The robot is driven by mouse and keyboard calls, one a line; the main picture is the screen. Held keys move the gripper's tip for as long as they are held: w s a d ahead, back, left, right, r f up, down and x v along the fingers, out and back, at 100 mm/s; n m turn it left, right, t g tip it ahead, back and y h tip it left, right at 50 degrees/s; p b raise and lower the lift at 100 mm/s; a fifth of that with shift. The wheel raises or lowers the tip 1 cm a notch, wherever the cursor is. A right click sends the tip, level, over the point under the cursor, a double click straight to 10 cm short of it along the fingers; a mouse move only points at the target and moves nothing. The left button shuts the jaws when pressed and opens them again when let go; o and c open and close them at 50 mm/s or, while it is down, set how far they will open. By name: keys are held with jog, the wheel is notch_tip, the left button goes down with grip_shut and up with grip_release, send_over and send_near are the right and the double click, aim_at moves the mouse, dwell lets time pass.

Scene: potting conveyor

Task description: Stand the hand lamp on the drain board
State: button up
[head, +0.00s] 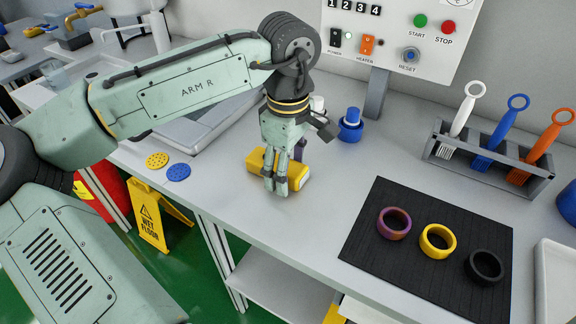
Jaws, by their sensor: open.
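A yellow hand lamp (257,160) with a pale end at the right lies on its side on the grey bench. My gripper (275,186) points down at the lamp, its fingers over the lamp's middle and hiding part of it. The fingers are open; whether they touch the lamp cannot be told. I cannot tell for sure which surface is the drain board. A pale tray-like surface (38,100) by the sink at the far left may be it, partly hidden by my arm.
A dark mat (362,245) with three rings lies to the right. Behind it stands a rack (440,158) of brushes. A blue-capped item (350,131) stands behind the lamp. Two small discs (178,172) lie left. A wet floor sign (152,225) stands on the floor.

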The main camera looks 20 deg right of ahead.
notch_tip(320, 180, up, 12)
jog(key=shift+r+b, duration=0.2)
jog(key=shift+b, duration=0.15)
